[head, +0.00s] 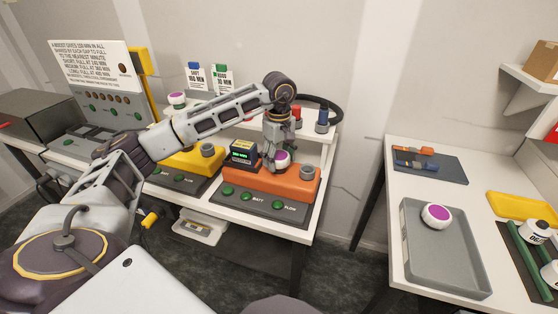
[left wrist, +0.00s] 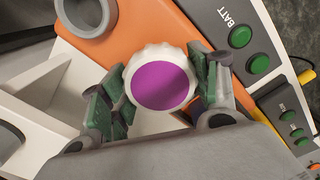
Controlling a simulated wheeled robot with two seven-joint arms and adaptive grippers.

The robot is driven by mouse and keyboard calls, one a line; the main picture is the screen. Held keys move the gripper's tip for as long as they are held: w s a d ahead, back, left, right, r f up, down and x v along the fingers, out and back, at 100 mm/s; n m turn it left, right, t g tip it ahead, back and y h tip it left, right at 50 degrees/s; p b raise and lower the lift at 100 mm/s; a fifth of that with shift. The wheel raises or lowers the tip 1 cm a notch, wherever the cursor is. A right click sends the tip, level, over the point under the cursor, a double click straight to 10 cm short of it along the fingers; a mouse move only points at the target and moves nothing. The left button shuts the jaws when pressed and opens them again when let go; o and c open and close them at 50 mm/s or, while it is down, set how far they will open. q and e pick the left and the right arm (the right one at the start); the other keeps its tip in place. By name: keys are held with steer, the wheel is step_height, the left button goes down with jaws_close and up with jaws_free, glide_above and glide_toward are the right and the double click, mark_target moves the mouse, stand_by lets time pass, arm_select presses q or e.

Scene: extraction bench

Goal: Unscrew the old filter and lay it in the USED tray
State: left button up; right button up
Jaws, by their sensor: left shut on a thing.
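My left gripper (head: 275,163) points down and is shut on this filter. In the left wrist view the filter (left wrist: 162,84) sits between the green finger pads (left wrist: 160,92), one on each side. Whether it is still seated in the unit or lifted clear I cannot tell. A grey tray (head: 418,270) on the right table holds another white filter with a purple top (head: 436,216). No USED label is readable. My right gripper is not seen.
A yellow unit (head: 185,162) stands left of the orange one. A small display box (head: 244,152) is close to my gripper. The right table also holds a dark mat (head: 430,167) and a yellow tray (head: 522,206). A floor gap separates the tables.

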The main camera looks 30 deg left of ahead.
arm_select(q)
steer(key=shift+n+p, duration=0.45)
steer(key=shift+n, duration=2.35)
steer(key=o, duration=1.2)
steer(key=shift+a, duration=0.1)
steer(key=shift+m, duration=0.3)
steer(key=shift+m+b, duration=0.5)
steer(key=shift+m, duration=1.9)
steer(key=shift+m+b, duration=0.45)
steer(key=shift+m, duration=2.25)
steer(key=shift+m+b, duration=0.4)
steer(key=shift+m, duration=2.3)
steer(key=shift+m+b, duration=0.4)
steer(key=shift+m, duration=2.5)
